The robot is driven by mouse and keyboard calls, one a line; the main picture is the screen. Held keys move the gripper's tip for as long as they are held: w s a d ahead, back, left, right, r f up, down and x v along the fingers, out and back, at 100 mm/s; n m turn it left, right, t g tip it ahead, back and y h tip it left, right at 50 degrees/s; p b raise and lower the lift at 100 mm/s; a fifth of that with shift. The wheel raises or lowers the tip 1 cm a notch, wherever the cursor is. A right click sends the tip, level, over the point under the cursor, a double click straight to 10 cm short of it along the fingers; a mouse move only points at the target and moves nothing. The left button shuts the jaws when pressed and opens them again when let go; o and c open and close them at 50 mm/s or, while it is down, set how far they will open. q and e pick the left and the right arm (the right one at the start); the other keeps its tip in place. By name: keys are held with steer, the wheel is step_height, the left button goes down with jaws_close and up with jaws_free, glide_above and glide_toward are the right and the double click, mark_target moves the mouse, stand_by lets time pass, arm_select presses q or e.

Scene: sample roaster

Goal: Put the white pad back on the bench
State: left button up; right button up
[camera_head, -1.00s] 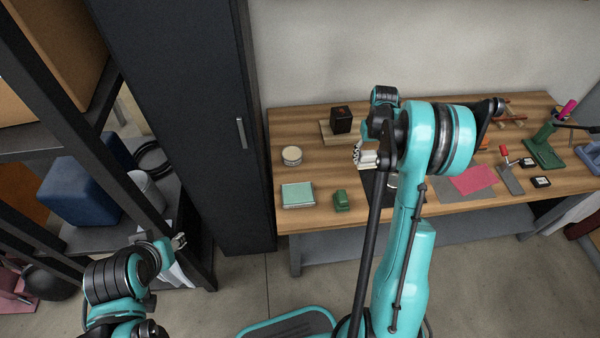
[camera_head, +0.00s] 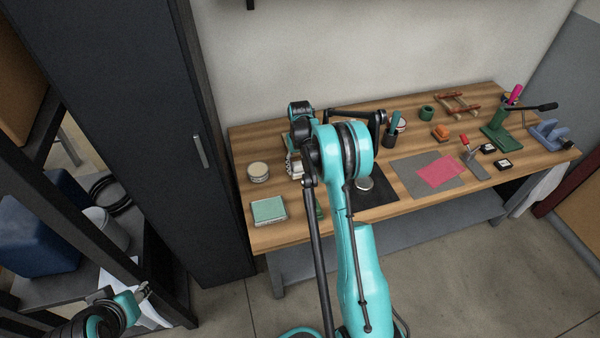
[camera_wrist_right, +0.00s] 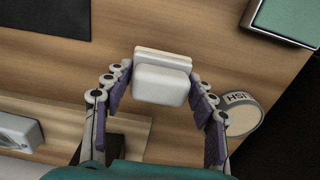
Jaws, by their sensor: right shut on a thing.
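The white pad (camera_wrist_right: 162,82) is a small pale block with rounded corners, between the fingers of my right gripper (camera_wrist_right: 162,98) in the right wrist view. The gripper is shut on it, above the wooden bench (camera_wrist_right: 190,25). I cannot tell whether the pad touches the bench top. In the head view my right gripper (camera_head: 294,166) is over the left part of the bench (camera_head: 240,150), beside the round tin; my arm hides much there. My left gripper (camera_head: 142,291) is at the lower left, by the shelf and away from the bench; its opening is unclear.
A round tin (camera_head: 258,172) and a teal-topped box (camera_head: 269,210) stand at the bench's left end. A dark mat (camera_head: 378,196) and grey sheet with a pink sheet (camera_head: 442,171) lie to the right. A dark cabinet (camera_head: 120,110) adjoins the left.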

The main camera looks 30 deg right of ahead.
steer(key=shift+f+b, duration=0.3)
steer(key=shift+f, duration=0.9)
steer(key=shift+f, duration=0.2)
steer(key=o, duration=1.1)
steer(key=shift+r, duration=0.1)
